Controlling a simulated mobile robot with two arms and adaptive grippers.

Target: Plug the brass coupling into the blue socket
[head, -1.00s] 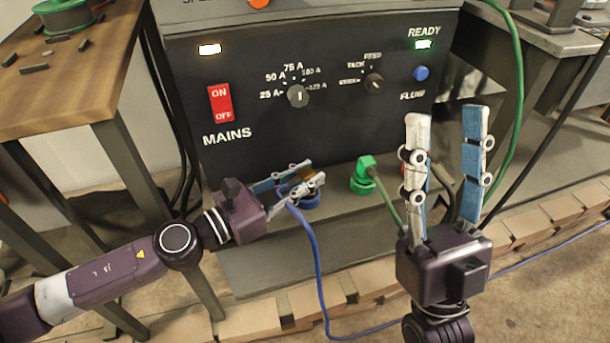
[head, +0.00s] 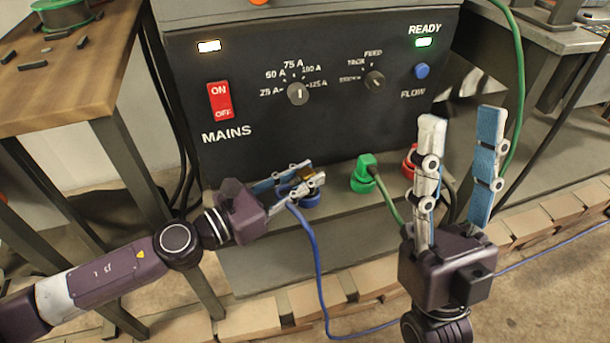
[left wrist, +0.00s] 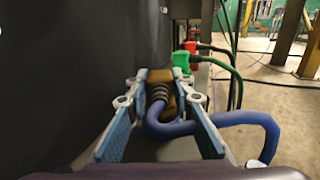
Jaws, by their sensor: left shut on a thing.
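My left gripper (head: 303,178) is shut on the brass coupling (head: 306,174) at the end of a blue cable (head: 316,250). The coupling also shows between the fingers in the left wrist view (left wrist: 160,77), with the blue cable (left wrist: 175,128) bending off to the right. The blue socket (head: 308,199) sits on the ledge below the front panel, just under the left fingers and partly hidden by them. Whether the coupling is seated in it cannot be told. My right gripper (head: 462,115) is open and empty, pointing up in front of the panel's right end.
A green plug (head: 366,174) stands in a green socket right of the blue one. A red connector (head: 410,160) is further right, partly behind my right gripper. The dark panel has a red mains switch (head: 220,101) and knobs. A wooden bench (head: 90,85) is at the left.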

